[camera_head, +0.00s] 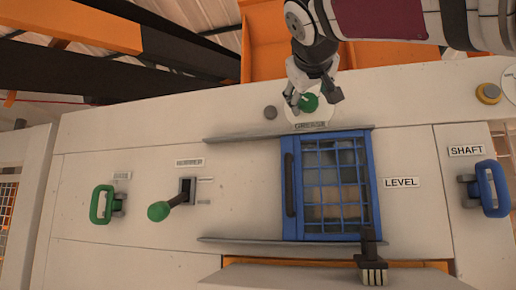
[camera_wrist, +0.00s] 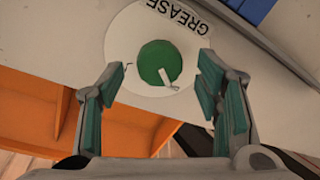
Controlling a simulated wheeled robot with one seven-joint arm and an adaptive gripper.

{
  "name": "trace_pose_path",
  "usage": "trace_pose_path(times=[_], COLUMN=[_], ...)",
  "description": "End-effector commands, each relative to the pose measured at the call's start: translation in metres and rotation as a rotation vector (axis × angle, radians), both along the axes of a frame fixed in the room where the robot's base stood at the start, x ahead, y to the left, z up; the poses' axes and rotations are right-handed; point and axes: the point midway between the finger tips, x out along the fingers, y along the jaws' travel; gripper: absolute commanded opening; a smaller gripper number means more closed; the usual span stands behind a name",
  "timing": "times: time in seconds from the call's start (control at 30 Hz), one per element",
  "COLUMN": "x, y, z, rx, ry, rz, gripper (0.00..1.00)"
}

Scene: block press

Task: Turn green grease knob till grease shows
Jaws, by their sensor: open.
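The green grease knob (camera_head: 308,103) sits on the panel just above the GREASE label (camera_head: 311,125). In the wrist view the round green knob (camera_wrist: 158,62) is on a white disc (camera_wrist: 127,35), with a pale pointer on its face. My gripper (camera_head: 318,98) is at the knob in the head view. In the wrist view my gripper (camera_wrist: 160,75) is open, one finger on each side of the knob, with a gap between each fingertip and the knob. I see no grease on the disc.
Below the knob is a blue mesh door (camera_head: 333,188) between two grey rails. A green-knobbed lever (camera_head: 159,210), a green handle (camera_head: 101,204) and a blue SHAFT handle (camera_head: 490,189) stick out of the panel. A yellow button (camera_head: 488,93) is at upper right.

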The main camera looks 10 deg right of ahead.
Motion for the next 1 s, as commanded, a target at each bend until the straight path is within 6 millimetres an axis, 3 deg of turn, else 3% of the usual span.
trace_pose_path(times=[0.2,0.53,0.57,0.77,1.0], x=[0.020,0.024,0.024,0.023,0.024], y=[-0.006,-0.007,-0.007,-0.007,-0.007], z=[0.001,0.000,0.000,0.000,0.000], rx=[0.001,0.001,0.001,0.001,0.008], ry=[0.000,0.000,0.000,0.000,-0.004], rz=[-0.001,-0.001,-0.001,0.000,0.000], gripper=[0.59,0.59,0.56,0.11,0.11])
